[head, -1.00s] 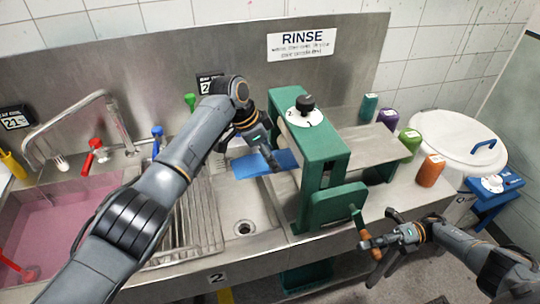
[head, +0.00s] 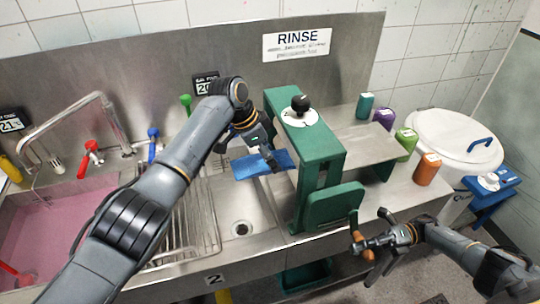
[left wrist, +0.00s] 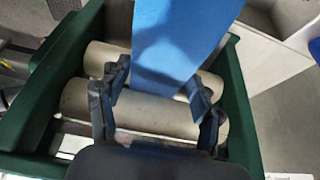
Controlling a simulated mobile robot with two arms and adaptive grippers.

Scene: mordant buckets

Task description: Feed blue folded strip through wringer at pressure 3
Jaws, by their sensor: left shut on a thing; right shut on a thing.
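The green wringer (head: 315,150) stands across the sink unit, with a black knob (head: 300,103) on a white dial on top. The dial's setting is too small to read. The blue folded strip (head: 258,166) lies flat at the wringer's left side. My left gripper (head: 272,163) is shut on it. In the left wrist view, the strip (left wrist: 172,45) passes between my left fingers (left wrist: 158,98), above two pale rollers (left wrist: 150,115). I cannot tell whether the rollers grip it. My right gripper (head: 364,244) is shut on the crank handle (head: 356,236) at the wringer's front.
A pink-filled basin (head: 60,235) and a ribbed drainer (head: 185,225) lie left, with a drain sink between drainer and wringer. A metal shelf (head: 365,143) extends right of the wringer, near several coloured bottles (head: 427,169). A white lidded tub (head: 455,140) stands far right.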

